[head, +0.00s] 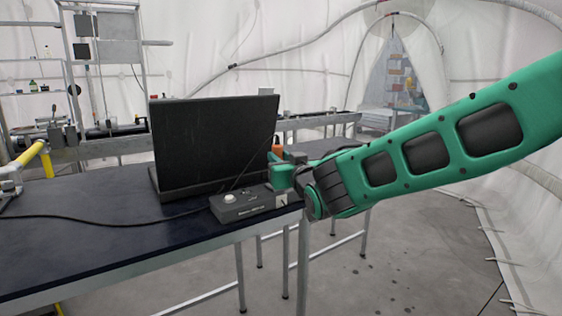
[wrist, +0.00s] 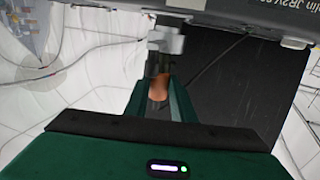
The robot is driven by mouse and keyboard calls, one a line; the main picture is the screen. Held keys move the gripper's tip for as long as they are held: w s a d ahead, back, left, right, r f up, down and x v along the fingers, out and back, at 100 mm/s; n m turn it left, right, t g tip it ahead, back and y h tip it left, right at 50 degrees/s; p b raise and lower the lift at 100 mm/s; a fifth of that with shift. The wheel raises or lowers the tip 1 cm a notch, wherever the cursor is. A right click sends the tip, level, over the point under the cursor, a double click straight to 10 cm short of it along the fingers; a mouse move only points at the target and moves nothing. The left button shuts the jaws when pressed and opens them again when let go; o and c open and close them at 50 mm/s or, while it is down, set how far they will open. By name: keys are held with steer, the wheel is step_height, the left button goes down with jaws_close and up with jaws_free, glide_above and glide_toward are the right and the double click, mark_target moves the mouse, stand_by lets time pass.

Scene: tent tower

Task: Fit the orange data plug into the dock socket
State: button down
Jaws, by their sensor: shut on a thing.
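The orange data plug (head: 277,146) stands out above my gripper (head: 281,172), beside the right end of the dock. In the wrist view the plug's orange body (wrist: 158,87) is between the two green fingers of my gripper (wrist: 160,98), which are shut on it. The dock is a grey box (head: 240,208) with a white knob, on the table's right end; its edge also spans the top of the wrist view (wrist: 225,12). A light grey block (wrist: 166,40) lies past the plug, by the dock's edge. The socket opening is hidden, and I cannot tell whether the plug touches it.
A black upright panel (head: 212,143) stands on the dark table (head: 105,254) close behind the dock. A black cable (head: 100,218) runs left across the tabletop. A yellow tube (head: 35,153) is at far left. The table's front left is clear.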

steer(key=shift+f, duration=0.95)
stand_by(0.3)
steer(key=shift+r, duration=0.6)
stand_by(0.5)
steer(key=shift+f, duration=0.55)
stand_by(0.9)
steer(key=c, duration=1.4)
jaws_free()
steer(key=shift+f, duration=0.1)
steer(key=shift+c, duration=0.2)
steer(key=shift+s, duration=0.1)
